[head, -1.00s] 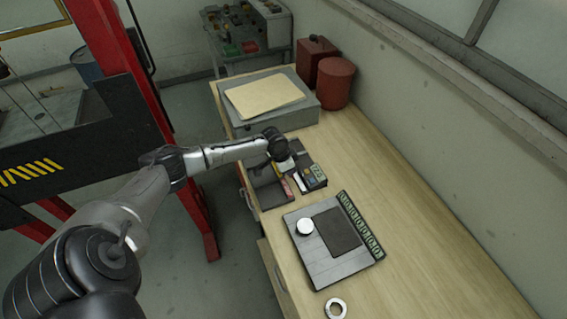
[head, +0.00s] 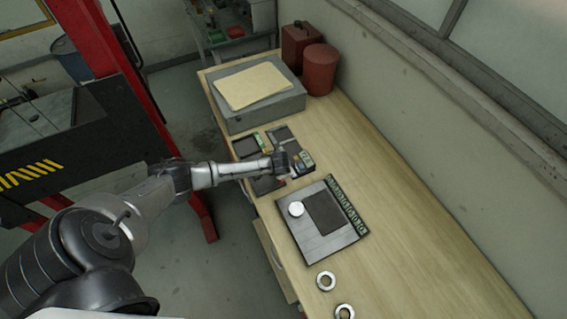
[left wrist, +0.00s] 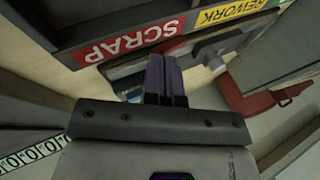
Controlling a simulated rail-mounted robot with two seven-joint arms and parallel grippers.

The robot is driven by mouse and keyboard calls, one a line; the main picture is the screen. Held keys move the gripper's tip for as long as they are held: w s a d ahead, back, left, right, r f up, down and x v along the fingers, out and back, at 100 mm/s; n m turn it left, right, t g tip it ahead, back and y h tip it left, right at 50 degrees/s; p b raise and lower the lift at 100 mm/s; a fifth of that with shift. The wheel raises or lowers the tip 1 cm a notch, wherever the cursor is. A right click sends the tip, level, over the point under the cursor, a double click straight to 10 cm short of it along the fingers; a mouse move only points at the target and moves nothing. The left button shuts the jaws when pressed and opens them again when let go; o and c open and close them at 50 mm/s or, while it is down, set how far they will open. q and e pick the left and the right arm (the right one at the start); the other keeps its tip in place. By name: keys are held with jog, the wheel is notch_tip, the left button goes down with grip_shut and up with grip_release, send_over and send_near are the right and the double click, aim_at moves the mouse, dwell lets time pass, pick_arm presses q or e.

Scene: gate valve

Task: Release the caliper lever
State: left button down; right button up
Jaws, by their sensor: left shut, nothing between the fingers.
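My left gripper (head: 285,163) is over the small trays on the bench in the head view, its fingers hard to make out there. In the left wrist view its two dark purple fingers (left wrist: 165,78) are shut together with nothing between them. Just beyond them lies a grey and dark tool-like shape (left wrist: 208,46), possibly the caliper; I cannot make out its lever or whether the fingers touch it. A small device with a display (head: 303,161) sits right beside the gripper in the head view. My right gripper is not in view.
Trays with red SCRAP (left wrist: 128,40) and yellow REWORK (left wrist: 230,12) labels are close by. A grey plate (head: 318,245) carries a white round piece (head: 296,209). A grey case (head: 262,112) stands behind. The bench's right side is clear.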

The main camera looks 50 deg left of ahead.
pick_arm(q)
jog(key=shift+a, duration=0.25)
jog(key=shift+a+f, duration=0.1)
jog(key=shift+a, duration=0.05)
jog(key=shift+w+a, duration=0.2)
jog(key=shift+a, duration=0.25)
notch_tip(320, 180, up, 5)
jog(key=p, duration=0.5)
jog(key=s+d+r+b, duration=0.1)
jog(key=s+d+r, duration=0.3)
jog(key=d+r, duration=0.1)
jog(key=shift+s+r, duration=0.2)
jog(key=shift+r, duration=0.55)
jog(key=shift+d, duration=0.1)
